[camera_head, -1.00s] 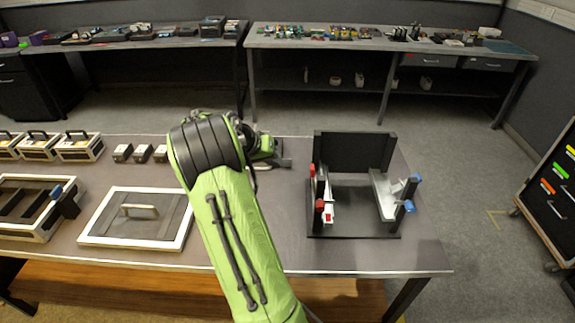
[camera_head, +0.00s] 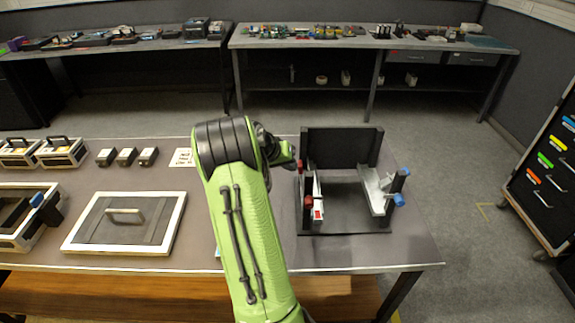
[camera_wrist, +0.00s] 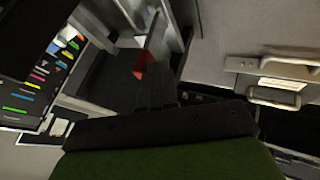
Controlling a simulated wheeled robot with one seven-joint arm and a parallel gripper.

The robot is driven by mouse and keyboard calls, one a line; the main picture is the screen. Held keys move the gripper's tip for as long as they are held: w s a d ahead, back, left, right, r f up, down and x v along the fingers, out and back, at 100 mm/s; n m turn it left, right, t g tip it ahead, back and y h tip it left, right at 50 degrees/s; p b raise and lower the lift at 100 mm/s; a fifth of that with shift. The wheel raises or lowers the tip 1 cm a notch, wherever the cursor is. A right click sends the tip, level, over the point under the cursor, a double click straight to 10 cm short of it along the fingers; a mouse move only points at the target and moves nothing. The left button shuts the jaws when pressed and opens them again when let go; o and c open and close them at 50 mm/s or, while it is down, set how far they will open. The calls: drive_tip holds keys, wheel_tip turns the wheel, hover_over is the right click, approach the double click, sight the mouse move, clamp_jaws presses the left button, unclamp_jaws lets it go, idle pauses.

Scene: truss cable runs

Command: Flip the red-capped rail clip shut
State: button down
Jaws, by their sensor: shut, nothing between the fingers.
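A black fixture (camera_head: 345,222) with a back panel stands on the right part of the table. Its left rail carries red-capped parts; one red cap (camera_head: 308,199) is near the front and another (camera_head: 300,168) is farther back. A white piece with a red mark (camera_head: 318,208) is beside the front one. Whether the clip is open or shut is too small to tell. My gripper (camera_head: 292,163) is at the fixture's left side, close to the rear red cap, and shut with nothing held. In the wrist view a red part (camera_wrist: 143,66) shows just beyond my gripper's dark fingers (camera_wrist: 163,92).
Blue-capped parts (camera_head: 398,200) are on the fixture's right rail. A framed panel with a handle (camera_head: 125,215) and several small boxes (camera_head: 127,157) lie on the table's left. The table's front right is clear.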

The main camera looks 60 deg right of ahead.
drive_tip(key=shift+s+d+r, duration=0.3)
drive_tip(key=shift+s+d, duration=0.05)
drive_tip(key=shift+s, duration=0.3)
